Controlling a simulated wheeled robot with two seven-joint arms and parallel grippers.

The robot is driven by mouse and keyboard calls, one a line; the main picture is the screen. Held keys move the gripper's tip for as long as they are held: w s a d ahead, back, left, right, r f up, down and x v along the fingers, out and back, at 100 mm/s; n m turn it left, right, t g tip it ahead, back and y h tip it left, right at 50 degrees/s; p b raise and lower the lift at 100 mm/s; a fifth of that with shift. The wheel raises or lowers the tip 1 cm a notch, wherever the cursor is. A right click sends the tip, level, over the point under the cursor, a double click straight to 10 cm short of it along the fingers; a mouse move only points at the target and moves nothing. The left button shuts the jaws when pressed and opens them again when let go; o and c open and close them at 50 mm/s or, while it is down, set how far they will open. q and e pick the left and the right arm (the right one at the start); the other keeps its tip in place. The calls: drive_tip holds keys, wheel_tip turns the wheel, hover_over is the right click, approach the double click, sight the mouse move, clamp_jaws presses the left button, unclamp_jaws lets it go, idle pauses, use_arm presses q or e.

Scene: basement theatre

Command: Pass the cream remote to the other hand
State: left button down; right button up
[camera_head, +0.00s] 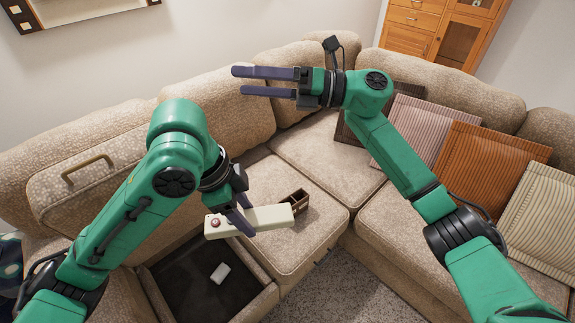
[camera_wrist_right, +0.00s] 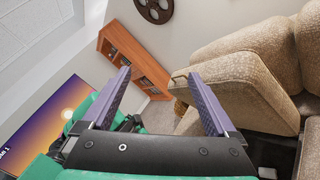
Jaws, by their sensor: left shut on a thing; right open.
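The cream remote (camera_head: 263,219) is a long pale bar with a reddish round button near its left end, seen in the head view. My left gripper (camera_head: 243,213) is shut on it and holds it above the sofa, near the open compartment. My right gripper (camera_head: 238,80) is open and empty in the head view, higher up in front of the sofa back, with its fingers pointing left. It is well apart from the remote. In the right wrist view, the two fingers of my right gripper (camera_wrist_right: 158,95) stand wide apart with nothing between them. The remote is not visible there.
A beige corner sofa (camera_head: 312,160) fills the middle. Its open compartment (camera_head: 185,290) holds a small white object (camera_head: 220,272). A small brown box (camera_head: 297,200) sits on the seat beyond the remote. Orange (camera_head: 490,165) and striped (camera_head: 540,210) cushions lie right. A wooden cabinet (camera_head: 435,35) stands behind.

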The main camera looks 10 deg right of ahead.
drive_tip(key=s+a+r+n+g+h, duration=0.2)
drive_tip(key=s+r+n+g+h, duration=0.1)
drive_tip(key=s+n, duration=0.3)
use_arm(q)
drive_tip(key=shift+s, duration=0.15)
use_arm(e)
drive_tip(key=n+h, duration=0.7)
drive_tip(key=h, duration=0.4)
approach(263, 214)
drive_tip(key=x, duration=0.9)
drive_tip(key=shift+a+f, duration=0.1)
drive_tip(key=shift+f, duration=0.1)
drive_tip(key=c, duration=1.2)
use_arm(q)
drive_tip(key=c, duration=0.6)
unclamp_jaws()
drive_tip(key=shift+c, duration=0.2)
use_arm(e)
clamp_jaws()
use_arm(q)
drive_tip(key=o, duration=0.5)
